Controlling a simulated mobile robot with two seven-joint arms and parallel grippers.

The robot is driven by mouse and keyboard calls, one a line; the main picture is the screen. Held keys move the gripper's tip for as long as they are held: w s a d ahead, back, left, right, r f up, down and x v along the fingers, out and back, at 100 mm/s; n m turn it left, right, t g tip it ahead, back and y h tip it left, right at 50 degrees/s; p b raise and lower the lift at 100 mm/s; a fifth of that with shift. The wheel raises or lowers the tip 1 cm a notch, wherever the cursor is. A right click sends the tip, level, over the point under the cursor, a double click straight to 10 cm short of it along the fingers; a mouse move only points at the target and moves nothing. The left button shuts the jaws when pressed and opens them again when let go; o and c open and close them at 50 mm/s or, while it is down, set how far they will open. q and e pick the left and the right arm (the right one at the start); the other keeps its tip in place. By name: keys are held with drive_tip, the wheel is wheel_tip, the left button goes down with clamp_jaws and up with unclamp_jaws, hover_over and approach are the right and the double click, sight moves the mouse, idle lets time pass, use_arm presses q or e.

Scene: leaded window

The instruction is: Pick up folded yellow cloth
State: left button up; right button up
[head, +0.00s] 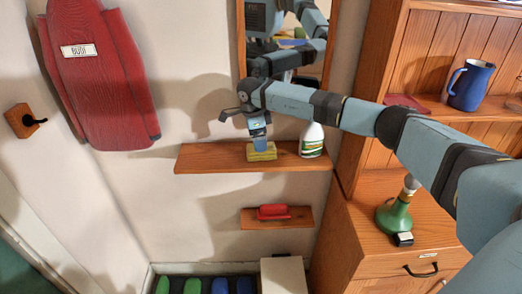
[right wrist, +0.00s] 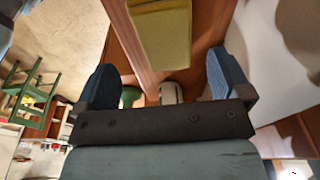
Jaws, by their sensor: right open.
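The folded yellow cloth (head: 262,154) lies on a wooden wall shelf (head: 210,158). My right gripper (head: 259,143) is right at the cloth in the head view, its blue fingers overlapping the cloth's upper edge. In the right wrist view the fingers of my right gripper (right wrist: 162,72) are spread wide and nothing is held between them. The cloth (right wrist: 163,35) shows there just ahead of the fingertips, between their lines, and is cut off by the top edge. Whether a finger touches it I cannot tell. My left gripper is not in view.
A white bottle with a green label (head: 312,142) stands on the shelf, close right of the cloth. A mirror (head: 328,45) hangs above. A lower shelf (head: 248,219) holds a red-handled brush (head: 273,212). A wooden cabinet (head: 385,185) stands at right. The shelf's left part is clear.

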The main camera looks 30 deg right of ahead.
drive_tip(key=shift+d+f+p, duration=0.2)
drive_tip(key=shift+f+p, duration=0.05)
drive_tip(key=shift+f, duration=0.65)
drive_tip(key=shift+d+f+p, duration=0.2)
drive_tip(key=shift+f+p, duration=0.1)
drive_tip(key=shift+f, duration=0.6)
drive_tip(key=shift+d+f+p, duration=0.2)
drive_tip(key=shift+f+p, duration=0.05)
drive_tip(key=shift+f, duration=0.65)
drive_tip(key=c, duration=1)
drive_tip(key=shift+r, duration=0.1)
wheel_tip(320, 180, up, 20)
drive_tip(key=b, duration=0.3)
drive_tip(key=shift+o, duration=0.3)
